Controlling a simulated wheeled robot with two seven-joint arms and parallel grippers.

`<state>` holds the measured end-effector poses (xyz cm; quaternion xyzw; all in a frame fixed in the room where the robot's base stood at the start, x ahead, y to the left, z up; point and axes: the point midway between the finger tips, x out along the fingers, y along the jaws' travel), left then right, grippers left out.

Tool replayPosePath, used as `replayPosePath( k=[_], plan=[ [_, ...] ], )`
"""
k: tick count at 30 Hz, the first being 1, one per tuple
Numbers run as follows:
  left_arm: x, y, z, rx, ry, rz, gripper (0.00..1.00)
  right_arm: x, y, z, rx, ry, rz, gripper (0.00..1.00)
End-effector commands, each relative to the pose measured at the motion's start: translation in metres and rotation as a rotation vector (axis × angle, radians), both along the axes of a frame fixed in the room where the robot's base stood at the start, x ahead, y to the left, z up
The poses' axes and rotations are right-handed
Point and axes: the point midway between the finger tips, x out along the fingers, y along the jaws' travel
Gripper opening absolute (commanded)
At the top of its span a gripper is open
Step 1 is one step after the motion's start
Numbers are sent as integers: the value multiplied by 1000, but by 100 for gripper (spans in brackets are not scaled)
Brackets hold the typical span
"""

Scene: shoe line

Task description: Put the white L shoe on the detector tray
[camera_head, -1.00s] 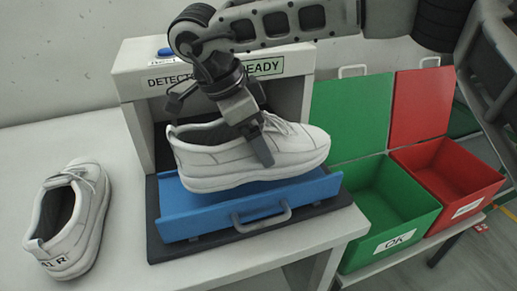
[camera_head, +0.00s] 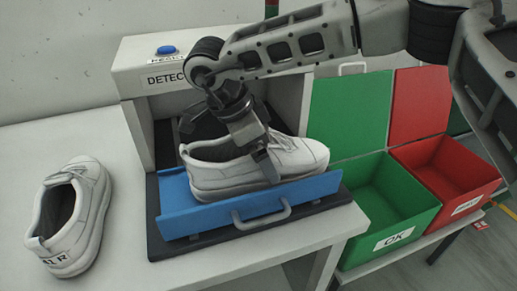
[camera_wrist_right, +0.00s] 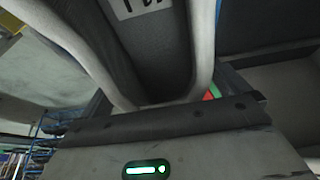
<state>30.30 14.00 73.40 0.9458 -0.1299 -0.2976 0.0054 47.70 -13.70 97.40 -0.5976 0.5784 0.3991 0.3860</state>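The white shoe (camera_head: 215,178) sits level at the blue detector tray (camera_head: 172,212), toe to the right, its sole at the tray's rim. Whether its full weight rests there I cannot tell. My right gripper (camera_head: 268,165) comes down from above and is shut on the shoe near its laces. One finger shows against its near side; the other is hidden. The right wrist view looks into the shoe's opening (camera_wrist_right: 160,50), where part of a label shows. A second white shoe, marked R (camera_head: 85,222), stands on the table at left. My left gripper is out of view.
The detector housing (camera_head: 135,87) with a blue button (camera_head: 166,50) stands behind the tray. The tray has a front handle (camera_head: 262,219). An open green OK bin (camera_head: 392,222) and an open red bin (camera_head: 465,190) are at right.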

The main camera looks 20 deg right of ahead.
Motion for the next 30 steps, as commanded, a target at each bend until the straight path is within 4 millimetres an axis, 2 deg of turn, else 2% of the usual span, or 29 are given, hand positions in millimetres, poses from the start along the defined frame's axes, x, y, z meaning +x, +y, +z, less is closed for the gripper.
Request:
replayPosePath(
  k=[5, 8, 15, 21, 25, 30],
  plan=[
    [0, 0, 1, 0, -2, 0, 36, 0, 2, 6, 1, -2, 0, 100],
    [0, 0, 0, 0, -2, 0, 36, 0, 8, 18, 2, -3, 0, 100],
    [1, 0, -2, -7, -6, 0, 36, 0, 28, 66, 2, -4, 2, 100],
    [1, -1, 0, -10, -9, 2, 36, -1, 41, 98, 1, -2, 1, 100],
    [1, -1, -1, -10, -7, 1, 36, -1, 45, 109, 1, -1, 3, 100],
    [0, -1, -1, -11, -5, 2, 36, -2, 46, 113, 0, 0, 1, 100]
  ],
)
